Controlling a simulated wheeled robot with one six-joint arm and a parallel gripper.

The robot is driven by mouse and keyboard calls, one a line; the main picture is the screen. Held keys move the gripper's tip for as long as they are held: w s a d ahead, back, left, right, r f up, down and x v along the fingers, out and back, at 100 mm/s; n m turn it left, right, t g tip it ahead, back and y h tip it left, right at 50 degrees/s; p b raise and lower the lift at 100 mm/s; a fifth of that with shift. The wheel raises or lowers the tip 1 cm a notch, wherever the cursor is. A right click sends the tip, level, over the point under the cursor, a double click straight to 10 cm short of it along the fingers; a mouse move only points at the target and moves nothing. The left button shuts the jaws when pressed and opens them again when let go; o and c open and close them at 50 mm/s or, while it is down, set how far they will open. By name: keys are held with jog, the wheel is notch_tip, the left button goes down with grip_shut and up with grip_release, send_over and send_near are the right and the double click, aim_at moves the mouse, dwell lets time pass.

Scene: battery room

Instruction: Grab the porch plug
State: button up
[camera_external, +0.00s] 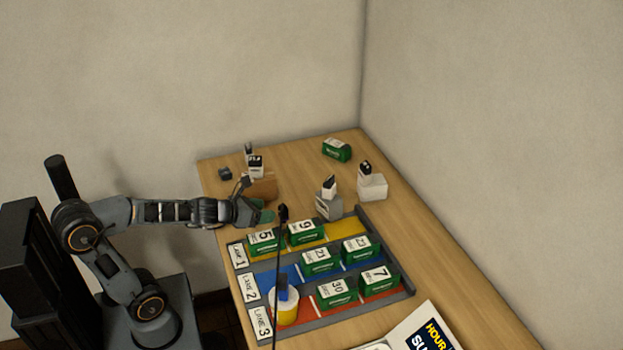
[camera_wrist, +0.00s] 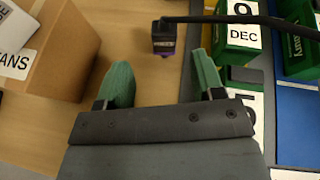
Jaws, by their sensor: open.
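A small dark plug (camera_wrist: 164,40) with a purple edge and a pale label hangs on a black cable in the wrist view; I cannot read the label, so I cannot tell if it is the porch plug. It also shows in the external view (camera_external: 283,212), at the top of the thin dark cable. My gripper (camera_wrist: 161,60) has green fingers spread apart with nothing between them. The plug is just ahead of the gap between the fingertips, apart from them. In the external view my gripper (camera_external: 264,213) is left of the plug, above the table.
A cardboard box (camera_wrist: 60,45) is close to my left finger. Green date-marked boxes (camera_external: 320,261) stand in the coloured lane tray (camera_external: 330,310) to the right. A white and yellow cylinder (camera_external: 284,306) stands in the tray. Grey and white holders (camera_external: 328,207) are behind.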

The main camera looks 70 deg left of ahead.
aim_at(280, 214)
jog(key=shift+w+f+m+h+b, duration=0.35)
jog(key=shift+f+m, duration=0.2)
jog(key=shift+m, duration=0.45)
jog(key=shift+w+f, duration=0.2)
jog(key=shift+w, duration=0.1)
jog(key=b+x, duration=0.2)
jog(key=x, duration=0.3)
jog(key=shift+w, duration=0.15)
jog(key=shift+w+f+b, duration=0.1)
jog(key=shift+w+b, duration=0.25)
jog(key=shift+w, duration=0.2)
jog(key=c, duration=1)
